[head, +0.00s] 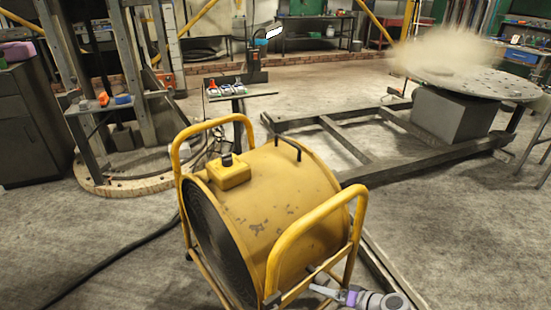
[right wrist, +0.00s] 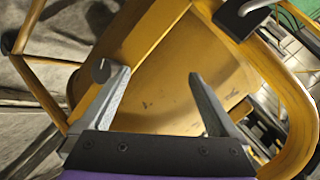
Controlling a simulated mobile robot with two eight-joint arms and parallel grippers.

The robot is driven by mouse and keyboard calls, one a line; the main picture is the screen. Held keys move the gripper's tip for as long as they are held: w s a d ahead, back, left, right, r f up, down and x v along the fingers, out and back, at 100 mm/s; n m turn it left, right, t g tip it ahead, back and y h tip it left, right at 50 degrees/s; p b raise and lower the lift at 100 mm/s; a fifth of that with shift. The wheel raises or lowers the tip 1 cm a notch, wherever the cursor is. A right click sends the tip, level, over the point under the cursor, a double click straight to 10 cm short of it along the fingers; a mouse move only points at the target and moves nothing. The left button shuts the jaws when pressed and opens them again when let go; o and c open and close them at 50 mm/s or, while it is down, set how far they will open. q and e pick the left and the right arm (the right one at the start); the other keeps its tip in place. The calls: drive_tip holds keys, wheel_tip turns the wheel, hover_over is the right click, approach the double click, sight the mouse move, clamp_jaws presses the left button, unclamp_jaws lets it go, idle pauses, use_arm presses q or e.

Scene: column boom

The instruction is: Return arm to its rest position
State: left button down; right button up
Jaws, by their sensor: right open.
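My right gripper (head: 318,279) shows at the bottom of the head view, beside the lower right side of a yellow drum fan (head: 290,205). In the right wrist view my right gripper (right wrist: 150,76) has its two fingers spread wide with nothing between them. The yellow drum (right wrist: 165,85) fills the view beyond the fingers; I cannot tell how close they are to it. My left gripper is not in view.
The fan's yellow tube frame (head: 300,222) rises close to my right gripper. A black cable (head: 115,258) runs across the floor at left. A small stand (head: 235,92) holds small items. A round perforated table (head: 490,84) with a dust cloud stands at back right.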

drive_tip(key=s+a+r+g+h, duration=0.1)
drive_tip(key=s+r+h, duration=0.1)
drive_tip(key=s+r, duration=0.3)
drive_tip(key=s+a+r+g+h, duration=0.1)
drive_tip(key=s+r+g+h, duration=0.1)
drive_tip(key=s, duration=0.5)
drive_tip(key=s+d+r+n+h, duration=0.1)
drive_tip(key=s+d+h, duration=0.1)
drive_tip(key=s, duration=0.5)
drive_tip(key=s+d+r+n+h, duration=0.1)
drive_tip(key=s+d+h, duration=0.15)
drive_tip(key=s, duration=0.55)
use_arm(q)
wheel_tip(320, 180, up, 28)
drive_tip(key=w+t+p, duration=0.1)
drive_tip(key=p, duration=2.3)
use_arm(e)
wheel_tip(320, 180, up, 28)
drive_tip(key=w, duration=0.1)
drive_tip(key=shift+t, duration=0.4)
